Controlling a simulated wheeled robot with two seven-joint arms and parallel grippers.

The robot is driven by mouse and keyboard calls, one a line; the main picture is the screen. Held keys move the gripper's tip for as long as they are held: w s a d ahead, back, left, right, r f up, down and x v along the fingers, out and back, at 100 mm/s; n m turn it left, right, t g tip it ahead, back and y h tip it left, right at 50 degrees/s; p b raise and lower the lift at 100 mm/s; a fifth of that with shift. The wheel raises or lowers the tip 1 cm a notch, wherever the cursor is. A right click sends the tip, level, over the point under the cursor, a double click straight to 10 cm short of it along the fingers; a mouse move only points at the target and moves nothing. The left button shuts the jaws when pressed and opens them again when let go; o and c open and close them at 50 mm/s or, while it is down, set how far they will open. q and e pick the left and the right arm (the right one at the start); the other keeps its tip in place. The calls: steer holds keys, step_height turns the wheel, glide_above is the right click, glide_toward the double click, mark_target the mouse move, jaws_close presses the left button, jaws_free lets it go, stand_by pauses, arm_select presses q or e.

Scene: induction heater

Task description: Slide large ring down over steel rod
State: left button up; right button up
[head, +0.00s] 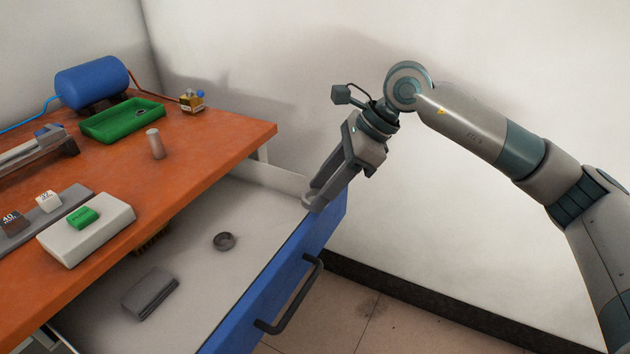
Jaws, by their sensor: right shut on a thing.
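The steel rod (155,144) is a short grey cylinder standing upright on the orange tabletop. A dark grey ring (224,241) lies flat in the open drawer (215,205), apart from the rod; it looks like the large ring. My right gripper (314,203) points down and left at the far end of the drawer's blue front panel. Its fingers are shut on the panel's top edge, though the exact contact is partly hidden. It is well to the right of the ring and the rod. My left gripper is not in view.
A green tray (100,131) with a small dark object and a blue cylinder tank (92,82) stand at the back. A white box with a green button (82,217) is near the front. A grey block (150,293) lies in the drawer. The drawer handle (290,300) sticks out.

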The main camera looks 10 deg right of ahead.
steer(key=s+d+f+n+g+h, duration=0.2)
steer(key=s+d+n+g+h, duration=0.4)
steer(key=s+d+n, duration=0.5)
steer(key=shift+s+d+n+g+h, duration=0.3)
steer(key=shift+s+n+g, duration=0.45)
steer(key=shift+n, duration=3.45)
steer(key=shift+f, duration=0.1)
